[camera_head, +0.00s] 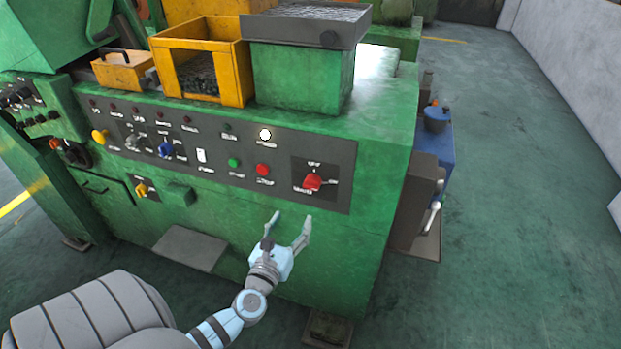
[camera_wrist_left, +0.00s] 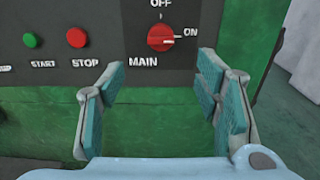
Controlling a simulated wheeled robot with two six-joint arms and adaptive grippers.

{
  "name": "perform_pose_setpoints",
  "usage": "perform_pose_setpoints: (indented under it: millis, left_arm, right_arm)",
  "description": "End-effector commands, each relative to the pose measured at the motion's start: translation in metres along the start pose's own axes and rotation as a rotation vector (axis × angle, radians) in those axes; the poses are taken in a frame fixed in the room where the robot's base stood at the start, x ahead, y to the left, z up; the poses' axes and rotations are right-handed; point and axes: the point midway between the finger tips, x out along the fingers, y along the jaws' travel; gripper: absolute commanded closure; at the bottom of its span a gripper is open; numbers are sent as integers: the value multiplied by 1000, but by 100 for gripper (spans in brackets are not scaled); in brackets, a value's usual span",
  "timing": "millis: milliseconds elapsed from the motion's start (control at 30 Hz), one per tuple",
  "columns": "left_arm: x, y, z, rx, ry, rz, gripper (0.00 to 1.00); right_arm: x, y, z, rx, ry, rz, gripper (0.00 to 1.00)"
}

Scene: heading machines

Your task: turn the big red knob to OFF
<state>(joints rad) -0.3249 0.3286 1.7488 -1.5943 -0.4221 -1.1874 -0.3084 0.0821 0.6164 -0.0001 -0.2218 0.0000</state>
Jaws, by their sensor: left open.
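The big red knob (camera_head: 313,182) sits on its dark plate at the right end of the control panel. In the left wrist view the knob (camera_wrist_left: 161,37) is labelled MAIN, with OFF above it and ON to its right. Its light pointer mark is turned toward ON. My left gripper (camera_head: 290,218) is open and empty, below and a little left of the knob in the head view. In the left wrist view its two fingers (camera_wrist_left: 163,90) are spread, with the knob beyond and above the gap, not touched. My right gripper is not in view.
Green START (camera_wrist_left: 30,40) and red STOP (camera_wrist_left: 76,37) buttons are left of the knob. The panel (camera_head: 215,140) carries several other knobs and lamps. A grey step plate (camera_head: 190,248) juts out low on the machine. Open floor (camera_head: 520,200) lies to the right.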

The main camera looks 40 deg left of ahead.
Motion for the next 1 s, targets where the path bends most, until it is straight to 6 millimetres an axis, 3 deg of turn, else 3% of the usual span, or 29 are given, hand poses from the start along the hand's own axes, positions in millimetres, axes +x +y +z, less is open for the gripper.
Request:
perform_pose_setpoints:
  millis: [167,500,700,933,1000]
  left_arm:
    - [30,-2,4,19,-14,-3,42]
    - [121,-2,0,14,-11,-2,42]
    - [141,-2,0,13,-8,-3,42]
    - [143,-2,2,12,-8,-3,42]
    - [142,-2,2,12,-8,-3,50]
  right_arm:
    - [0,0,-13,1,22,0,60]
    - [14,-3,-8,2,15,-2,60]
    - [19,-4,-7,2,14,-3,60]
    - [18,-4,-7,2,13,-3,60]
    - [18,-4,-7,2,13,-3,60]
